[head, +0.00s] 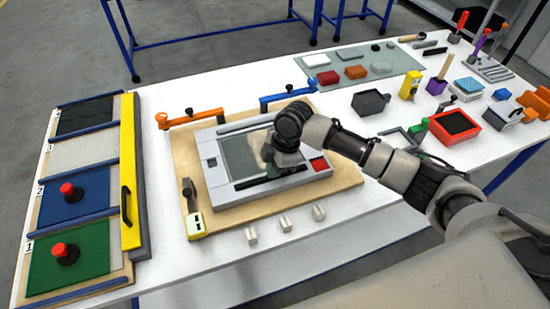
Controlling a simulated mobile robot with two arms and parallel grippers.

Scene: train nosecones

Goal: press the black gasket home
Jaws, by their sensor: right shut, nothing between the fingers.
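A light grey frame (222,189) with a grey-green window panel (240,155) lies on a tan board (345,180) in the middle of the table. A thin dark line, which may be the black gasket, runs along the window's lower edge; my gripper hides part of it, and I cannot tell how it is seated. My right gripper (272,168) points down over the right part of the window, shut and empty. Its fingertips are partly hidden, and I cannot tell if they touch the frame. My left gripper is not in view.
Orange (190,117) and blue (288,95) clamps stand at the board's back edge. A yellow-based lever clamp (195,224) is at its left. Several small pale blocks (285,225) lie in front. A rack with a yellow bar (130,170) fills the left; tools crowd the right.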

